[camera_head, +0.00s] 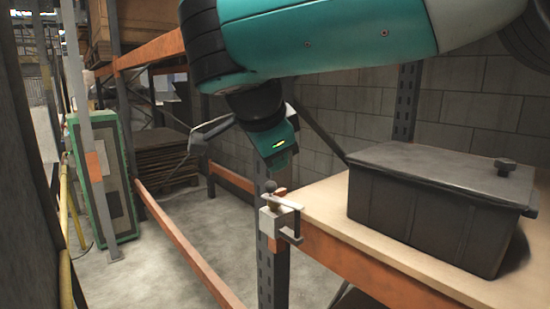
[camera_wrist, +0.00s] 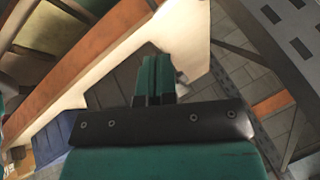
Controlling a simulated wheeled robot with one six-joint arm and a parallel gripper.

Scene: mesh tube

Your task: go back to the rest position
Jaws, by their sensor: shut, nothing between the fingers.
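My gripper (camera_head: 279,158) hangs at the end of my teal arm, in the air above the near left corner of the wooden shelf top. In the wrist view its two teal fingers (camera_wrist: 155,72) lie together, with nothing seen between them. In the head view the gripper is small and its fingertips are hard to make out. It is apart from the dark lidded bin (camera_head: 430,215), which stands to the right on the shelf top (camera_head: 322,207).
A metal clamp-like fitting (camera_head: 280,222) with a dark ball knob sits at the shelf corner below my gripper. Orange beams (camera_head: 190,250) and grey posts (camera_head: 405,100) frame the racks. A green-framed panel (camera_head: 103,180) leans at left. Bare concrete floor lies between.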

